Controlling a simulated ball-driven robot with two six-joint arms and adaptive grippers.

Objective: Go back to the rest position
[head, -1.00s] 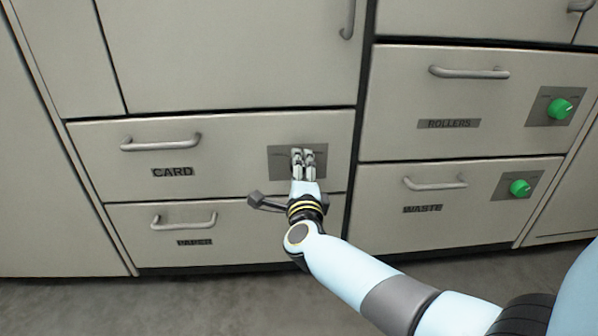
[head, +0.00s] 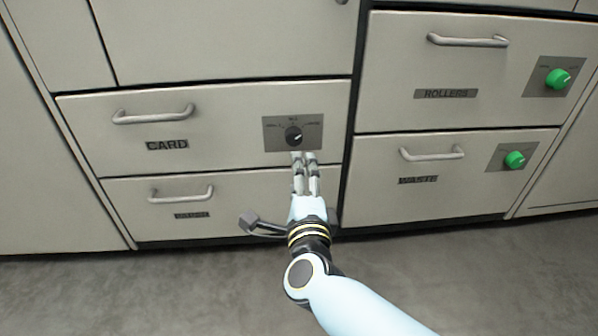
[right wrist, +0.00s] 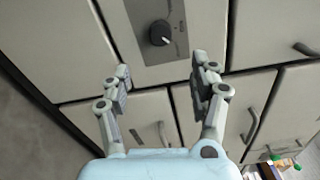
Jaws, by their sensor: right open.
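My right gripper (head: 305,158) is in front of the lower part of the CARD drawer, just below a black knob (head: 293,136) on a grey plate. In the right wrist view the gripper (right wrist: 160,85) has its two fingers apart with nothing between them. The knob (right wrist: 160,33) shows there beyond the fingertips, apart from them. My left gripper is in neither view.
The CARD drawer (head: 220,130) is shut above another shut drawer (head: 235,195). To the right are shut ROLLERS (head: 480,70) and WASTE (head: 440,185) drawers with green knobs (head: 557,80). Handles stick out from the fronts. Open grey floor (head: 150,290) lies in front.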

